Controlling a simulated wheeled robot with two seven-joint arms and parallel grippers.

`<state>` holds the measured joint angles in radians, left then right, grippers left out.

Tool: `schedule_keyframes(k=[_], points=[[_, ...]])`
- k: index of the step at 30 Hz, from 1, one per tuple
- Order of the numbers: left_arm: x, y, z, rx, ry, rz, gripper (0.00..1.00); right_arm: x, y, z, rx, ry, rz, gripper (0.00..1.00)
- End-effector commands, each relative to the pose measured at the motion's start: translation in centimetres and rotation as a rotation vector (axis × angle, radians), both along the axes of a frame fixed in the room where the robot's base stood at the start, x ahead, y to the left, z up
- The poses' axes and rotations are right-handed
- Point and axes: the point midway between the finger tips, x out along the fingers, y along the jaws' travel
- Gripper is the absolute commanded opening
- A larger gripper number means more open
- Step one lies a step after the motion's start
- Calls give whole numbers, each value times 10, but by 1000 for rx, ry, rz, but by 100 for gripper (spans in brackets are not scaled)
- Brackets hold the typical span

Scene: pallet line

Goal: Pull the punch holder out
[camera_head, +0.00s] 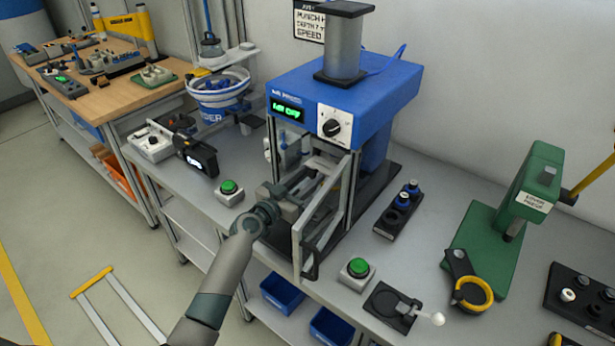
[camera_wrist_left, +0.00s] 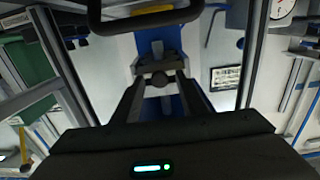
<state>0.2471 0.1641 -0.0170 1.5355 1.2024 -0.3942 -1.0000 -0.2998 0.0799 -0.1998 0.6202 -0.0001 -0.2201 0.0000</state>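The blue press (camera_head: 345,90) stands on the bench, its display lit green. My left gripper (camera_head: 292,200) reaches into the lower front of the press beside the clear guard frame (camera_head: 345,205). In the left wrist view, my left gripper's dark fingers (camera_wrist_left: 160,92) stand apart, with a grey part with a round dark knob (camera_wrist_left: 160,80) at their tips. I cannot tell whether the fingers touch it or whether it is the punch holder. Grey parts in the press opening (camera_head: 288,160) are partly hidden by the gripper and frame. My right gripper is not in view.
Green buttons stand left (camera_head: 229,190) and right (camera_head: 357,270) of the press. A dark block with blue-topped pieces (camera_head: 398,210) lies to the right. A green arbor press (camera_head: 500,230) stands farther right. A blue-rimmed bowl (camera_head: 220,90) stands to the left.

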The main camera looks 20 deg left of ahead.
Motion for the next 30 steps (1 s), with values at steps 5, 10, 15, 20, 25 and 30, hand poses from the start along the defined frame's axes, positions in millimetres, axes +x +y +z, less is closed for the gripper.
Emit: schedule_keyframes(k=[5,10,15,20,25,30], points=[[1,0,0,0,0,0,39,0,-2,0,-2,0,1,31],[0,0,0,0,0,0,20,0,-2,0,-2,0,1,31],[0,0,0,0,0,0,0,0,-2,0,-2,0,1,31],[-2,1,-1,0,0,0,0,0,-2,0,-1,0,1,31],[-15,6,-2,1,1,-1,0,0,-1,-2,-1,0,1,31],[-44,16,-3,6,1,-2,0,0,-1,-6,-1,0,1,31]])
